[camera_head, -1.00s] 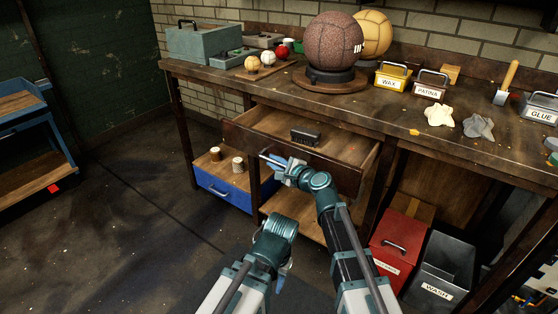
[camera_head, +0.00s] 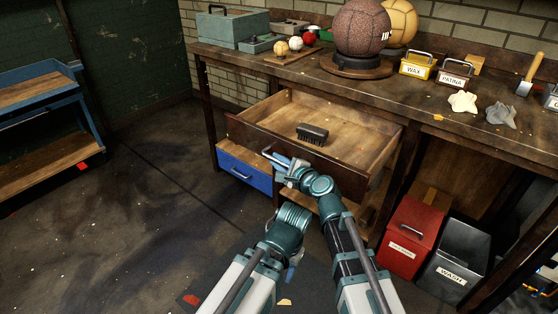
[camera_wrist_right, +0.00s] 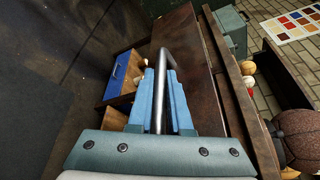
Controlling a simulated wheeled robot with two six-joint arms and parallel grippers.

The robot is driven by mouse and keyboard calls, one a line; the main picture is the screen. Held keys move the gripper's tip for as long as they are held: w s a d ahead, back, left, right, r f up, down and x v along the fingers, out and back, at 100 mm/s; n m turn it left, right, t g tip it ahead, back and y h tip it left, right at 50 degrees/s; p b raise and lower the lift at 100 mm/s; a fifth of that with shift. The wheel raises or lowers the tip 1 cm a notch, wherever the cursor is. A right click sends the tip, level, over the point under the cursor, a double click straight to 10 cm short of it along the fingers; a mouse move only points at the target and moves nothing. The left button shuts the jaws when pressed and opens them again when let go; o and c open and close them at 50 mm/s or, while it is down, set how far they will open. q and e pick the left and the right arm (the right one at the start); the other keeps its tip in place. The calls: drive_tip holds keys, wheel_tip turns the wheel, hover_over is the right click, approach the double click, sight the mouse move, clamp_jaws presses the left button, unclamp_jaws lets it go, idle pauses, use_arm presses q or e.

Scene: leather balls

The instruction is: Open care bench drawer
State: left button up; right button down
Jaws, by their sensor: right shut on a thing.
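The care bench drawer (camera_head: 250,135) is pulled well out from under the bench top, with its inside in view. A dark brush (camera_head: 312,134) lies in it. My right gripper (camera_head: 280,161) is shut on the drawer's metal bar handle (camera_head: 267,153). In the right wrist view the handle (camera_wrist_right: 160,75) runs between the two blue fingers (camera_wrist_right: 161,100), in front of the brown drawer front (camera_wrist_right: 188,60). My left gripper (camera_head: 292,272) hangs low in front of the bench, away from the drawer; its fingers are mostly hidden.
The bench top (camera_head: 420,110) holds balls, wax and patina caddies and cloths. A blue drawer (camera_head: 243,170) sits below the open drawer. Red (camera_head: 412,235) and grey (camera_head: 455,262) bins stand at right, a blue cart (camera_head: 45,130) at left.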

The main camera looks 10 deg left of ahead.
drive_tip(key=c, duration=0.8)
unclamp_jaws()
drive_tip(key=shift+c, duration=0.2)
drive_tip(key=shift+s+d, duration=0.1)
drive_tip(key=p+v, duration=0.1)
drive_tip(key=v, duration=0.6)
drive_tip(key=shift+s+d+p, duration=0.1)
drive_tip(key=shift+s+p, duration=0.05)
drive_tip(key=shift+p, duration=0.2)
